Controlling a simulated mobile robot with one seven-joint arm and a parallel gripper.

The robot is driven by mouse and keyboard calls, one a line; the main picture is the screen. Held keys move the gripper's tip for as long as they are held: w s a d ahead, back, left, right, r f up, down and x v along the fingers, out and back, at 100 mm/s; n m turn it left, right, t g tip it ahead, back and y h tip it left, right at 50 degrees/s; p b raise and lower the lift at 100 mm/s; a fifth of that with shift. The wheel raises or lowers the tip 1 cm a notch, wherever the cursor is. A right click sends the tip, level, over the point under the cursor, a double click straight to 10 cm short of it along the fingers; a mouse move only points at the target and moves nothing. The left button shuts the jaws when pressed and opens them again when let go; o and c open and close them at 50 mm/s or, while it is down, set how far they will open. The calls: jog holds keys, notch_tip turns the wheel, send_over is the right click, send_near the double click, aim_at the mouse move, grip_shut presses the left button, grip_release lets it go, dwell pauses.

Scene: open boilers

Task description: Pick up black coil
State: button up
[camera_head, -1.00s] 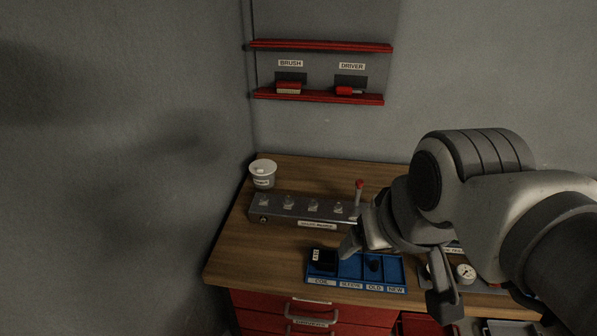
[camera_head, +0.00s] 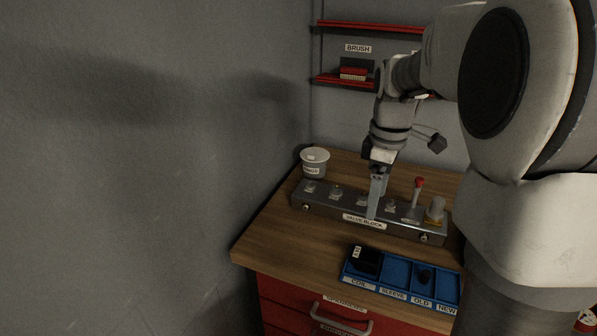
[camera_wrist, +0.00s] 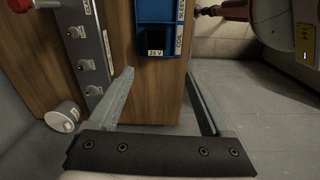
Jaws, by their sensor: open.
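The black coil (camera_head: 367,260) with a small white label sits in the COIL compartment at the left end of the blue tray (camera_head: 392,290). In the wrist view the coil (camera_wrist: 155,44) shows its "24 V" label, beyond the fingertips and between their lines. My gripper (camera_wrist: 159,74) is open and empty, its two fingers apart. In the head view a pale finger reaches down in front of the valve block (camera_head: 330,203), behind and apart from the coil.
A white cup (camera_head: 315,163) stands at the bench's back left. A red-topped lever (camera_head: 419,190) rises from the valve block. Bare wood (camera_head: 290,240) is free left of the tray.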

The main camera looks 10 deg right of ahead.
jog(key=w+f+n, duration=0.1)
jog(key=f, duration=0.1)
jog(key=b, duration=0.2)
send_over(366, 254)
jog(key=s+a, duration=0.1)
jog(key=s, duration=0.1)
jog(key=f, duration=1.1)
jog(key=shift+w+a+f, duration=0.1)
jog(key=shift+a+f, duration=0.1)
jog(key=shift+f, duration=0.2)
jog(key=shift+d+f+b, duration=0.2)
jog(key=shift+f+b, duration=0.1)
jog(key=shift+f, duration=2.4)
jog(key=shift+w, duration=0.1)
jog(key=c, duration=1.2)
jog(key=shift+r, duration=0.1)
notch_tip(366, 254, up, 4)
jog(key=shift+p, duration=0.3)
jog(key=shift+s+d+r, duration=1.1)
jog(key=shift+s+d, duration=0.15)
jog(key=shift+s, duration=0.25)
jog(key=shift+s+d+r, duration=1.15)
jog(key=shift+s+d, duration=0.05)
jog(key=shift+s, duration=0.25)
jog(key=shift+s+d+r, duration=1.1)
jog(key=shift+s+d, duration=0.15)
jog(key=shift+s, duration=0.25)
